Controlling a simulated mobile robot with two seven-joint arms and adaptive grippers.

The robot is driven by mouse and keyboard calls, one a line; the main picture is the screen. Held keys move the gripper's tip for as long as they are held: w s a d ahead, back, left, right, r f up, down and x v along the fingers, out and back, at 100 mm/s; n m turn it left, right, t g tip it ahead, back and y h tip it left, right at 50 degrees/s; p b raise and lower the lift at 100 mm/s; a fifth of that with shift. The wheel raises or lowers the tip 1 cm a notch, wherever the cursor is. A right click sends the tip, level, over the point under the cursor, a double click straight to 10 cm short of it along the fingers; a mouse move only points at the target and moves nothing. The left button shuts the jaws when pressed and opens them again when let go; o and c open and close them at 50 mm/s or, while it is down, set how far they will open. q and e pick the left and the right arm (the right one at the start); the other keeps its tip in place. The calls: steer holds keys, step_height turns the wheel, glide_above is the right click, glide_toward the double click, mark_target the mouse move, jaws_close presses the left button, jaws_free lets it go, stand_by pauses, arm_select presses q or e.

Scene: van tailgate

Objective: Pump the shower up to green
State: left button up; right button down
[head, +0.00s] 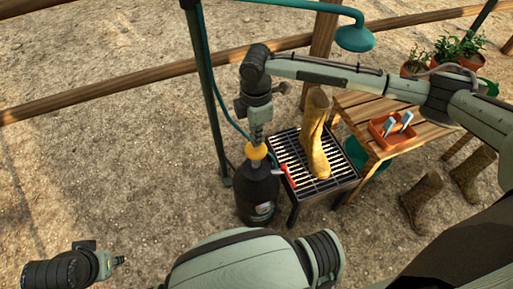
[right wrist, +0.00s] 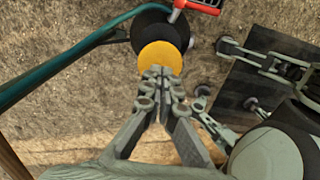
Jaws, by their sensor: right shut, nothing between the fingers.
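The shower's dark pressure tank (head: 258,192) stands upright on the ground beside the grate. A yellow pump knob (head: 256,152) sits on its top; the knob also shows in the right wrist view (right wrist: 160,57). My right gripper (head: 257,139) is shut and empty, pointing down right over the knob. In the right wrist view its fingertips (right wrist: 161,72) overlap the knob's near edge; I cannot tell whether they touch. A teal shower head (head: 355,40) hangs from the pipe above. My left gripper (head: 119,261) is low at the left, away from the tank; its jaws are too small to read. No gauge reading is legible.
A red-handled part (head: 288,175) juts beside the tank toward the black grate (head: 340,178), where a yellow boot (head: 315,135) stands. A wooden bench (head: 375,105) holds an orange tray (head: 392,131) and plants. Brown boots (head: 421,203) stand at right. Left ground is clear.

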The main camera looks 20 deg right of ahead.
mark_target(257, 148)
arm_select(q)
steer(key=shift+f, duration=0.1)
arm_select(e)
steer(key=shift+f, duration=0.15)
